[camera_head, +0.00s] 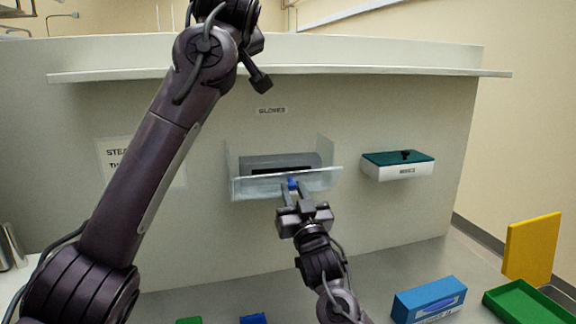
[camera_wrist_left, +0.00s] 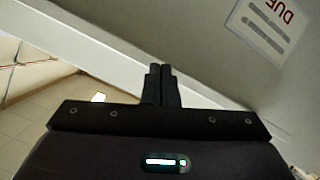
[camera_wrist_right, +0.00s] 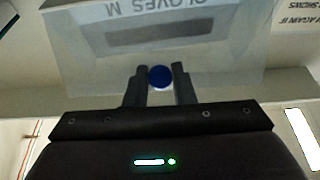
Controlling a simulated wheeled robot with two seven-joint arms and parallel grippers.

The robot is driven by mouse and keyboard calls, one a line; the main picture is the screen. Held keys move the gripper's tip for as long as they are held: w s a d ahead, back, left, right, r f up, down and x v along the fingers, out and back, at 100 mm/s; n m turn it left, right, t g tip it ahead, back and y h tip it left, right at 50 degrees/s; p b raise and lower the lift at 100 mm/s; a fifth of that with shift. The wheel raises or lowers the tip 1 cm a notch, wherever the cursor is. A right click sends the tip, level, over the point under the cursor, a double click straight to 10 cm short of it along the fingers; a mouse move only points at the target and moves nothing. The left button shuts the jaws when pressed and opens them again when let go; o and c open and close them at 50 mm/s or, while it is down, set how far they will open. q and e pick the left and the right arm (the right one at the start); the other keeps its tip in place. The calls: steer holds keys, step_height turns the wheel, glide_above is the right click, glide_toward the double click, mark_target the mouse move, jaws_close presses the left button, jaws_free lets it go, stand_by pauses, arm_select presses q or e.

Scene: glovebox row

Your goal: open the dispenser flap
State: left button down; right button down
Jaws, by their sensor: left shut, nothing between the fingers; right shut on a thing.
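The clear glove dispenser (camera_head: 326,152) is on the grey wall under a "GLOVES" label. Its clear front flap (camera_head: 252,187) spans the lower front, with a small blue knob (camera_head: 292,183). A grey box lettered "GLOVES M" (camera_wrist_right: 150,14) with a dark slot sits behind the flap. My right gripper (camera_head: 291,187) is at the flap's middle. In the right wrist view its fingers (camera_wrist_right: 160,72) are shut on the round blue knob (camera_wrist_right: 160,77). My left fingers (camera_wrist_left: 161,68) are shut and empty near a pale ledge. I cannot tell how far the flap is tilted.
A white bin with a green top (camera_head: 398,159) is on the wall to the right. A shelf ledge (camera_head: 400,70) runs above. A blue box (camera_head: 430,300), a green tray (camera_head: 530,303) and a yellow panel (camera_head: 532,248) are at lower right. My left arm crosses the left side.

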mark_target(288, 173)
arm_select(q)
steer(key=s+d+f+m+g, duration=0.1)
steer(key=d+f+m+g, duration=0.3)
steer(key=d+f, duration=0.85)
steer(key=shift+m+t, duration=0.3)
steer(key=shift+t, duration=0.2)
steer(key=x, duration=0.9)
steer(key=shift+a+f, duration=0.2)
steer(key=shift+f, duration=0.3)
steer(key=shift+s+d+f, duration=0.15)
steer(key=shift+s+f, duration=0.45)
steer(key=shift+s, duration=0.2)
steer(key=shift+s+d+f, duration=0.15)
steer(key=shift+s+f, duration=0.4)
steer(key=shift+s, duration=0.2)
